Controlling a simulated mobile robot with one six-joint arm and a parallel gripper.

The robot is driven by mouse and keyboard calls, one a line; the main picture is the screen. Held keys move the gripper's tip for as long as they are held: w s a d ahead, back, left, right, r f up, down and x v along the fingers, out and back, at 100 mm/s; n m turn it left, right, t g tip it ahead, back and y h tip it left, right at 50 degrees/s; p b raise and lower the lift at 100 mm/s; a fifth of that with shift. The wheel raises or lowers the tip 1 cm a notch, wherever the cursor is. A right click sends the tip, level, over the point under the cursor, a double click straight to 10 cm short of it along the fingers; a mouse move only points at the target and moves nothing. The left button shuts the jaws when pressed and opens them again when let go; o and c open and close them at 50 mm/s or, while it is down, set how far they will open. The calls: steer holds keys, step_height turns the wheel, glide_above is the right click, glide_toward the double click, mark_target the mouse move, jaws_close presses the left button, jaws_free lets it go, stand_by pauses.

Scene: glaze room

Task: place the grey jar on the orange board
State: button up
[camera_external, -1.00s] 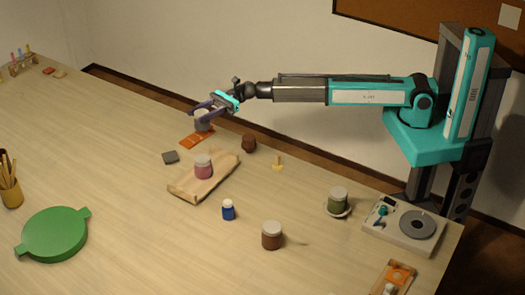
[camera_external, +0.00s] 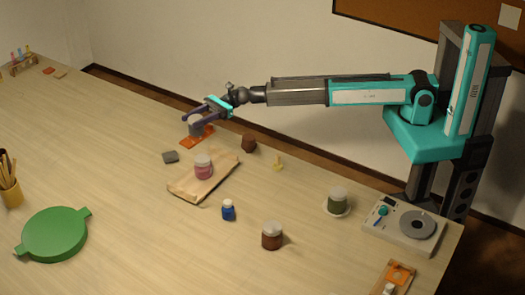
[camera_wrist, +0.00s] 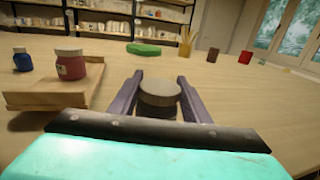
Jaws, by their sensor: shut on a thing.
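The grey jar (camera_external: 195,127) is between the two fingers of my gripper (camera_external: 192,119), which is shut on it. In the wrist view the jar's round grey top (camera_wrist: 160,92) shows between the dark fingers (camera_wrist: 158,97).
A wooden board (camera_external: 188,190) with a pink jar (camera_external: 203,168) stands nearby, with a grey block (camera_external: 170,157) and a brown pot (camera_external: 249,143) around it. A blue bottle (camera_external: 228,210) and a large green dish (camera_external: 54,234) are nearer the front.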

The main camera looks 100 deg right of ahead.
steer(key=shift+f, duration=0.7)
steer(key=shift+f, duration=0.15)
steer(key=o, duration=1.2)
steer(key=shift+r, duration=0.25)
steer(key=shift+s+d+f, duration=0.15)
steer(key=shift+s+f, duration=0.05)
steer(key=shift+s, duration=0.15)
steer(key=b+v, duration=0.3)
steer(key=v, duration=0.8)
steer(key=shift+b, duration=0.35)
steer(key=shift+s+d+r, duration=0.1)
steer(key=shift+s, duration=0.05)
